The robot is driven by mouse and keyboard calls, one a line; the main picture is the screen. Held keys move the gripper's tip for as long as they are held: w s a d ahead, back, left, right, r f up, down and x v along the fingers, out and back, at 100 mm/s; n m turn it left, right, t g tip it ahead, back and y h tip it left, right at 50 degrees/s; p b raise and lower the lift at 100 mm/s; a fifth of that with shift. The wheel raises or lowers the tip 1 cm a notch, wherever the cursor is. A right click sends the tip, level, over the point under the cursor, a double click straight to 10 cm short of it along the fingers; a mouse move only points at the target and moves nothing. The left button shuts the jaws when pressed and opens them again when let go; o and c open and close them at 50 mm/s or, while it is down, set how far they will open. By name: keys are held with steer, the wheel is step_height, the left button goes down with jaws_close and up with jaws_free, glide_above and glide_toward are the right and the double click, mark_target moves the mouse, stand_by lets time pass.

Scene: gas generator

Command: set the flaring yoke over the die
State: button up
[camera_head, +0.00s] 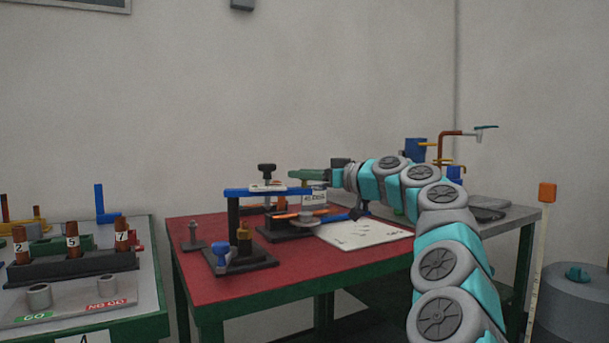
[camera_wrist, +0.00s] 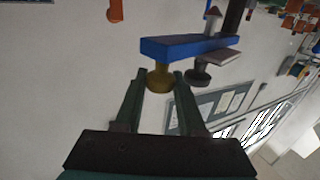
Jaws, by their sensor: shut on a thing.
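The flaring yoke (camera_head: 262,191) is a blue bar on top of a dark post (camera_head: 234,214), with a black-knobbed screw (camera_head: 266,168) through it. It reaches right from the post. In the wrist view the blue bar (camera_wrist: 180,47) carries a brass knob (camera_wrist: 160,79) near its end. My green-fingered gripper (camera_head: 294,177) comes in from the right and is shut on that knob; the fingertips (camera_wrist: 158,77) lie on its two sides. A brass-coloured piece, apparently at the die (camera_head: 243,238), stands on the dark base below, beside a blue knob (camera_head: 220,252). The bar is not above it.
The red-topped bench (camera_head: 190,284) also holds a black fixture with an orange bar (camera_head: 297,215), close right of the post, a small grey stand (camera_head: 193,237) at left, and a white sheet (camera_head: 365,234). The bench's front is clear. Another bench with gauges (camera_head: 70,268) stands at left.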

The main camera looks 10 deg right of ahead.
jaws_close()
steer(key=shift+s+f+b, duration=0.1)
steer(key=shift+f+b, duration=0.05)
steer(key=shift+b, duration=0.4)
stand_by(0.4)
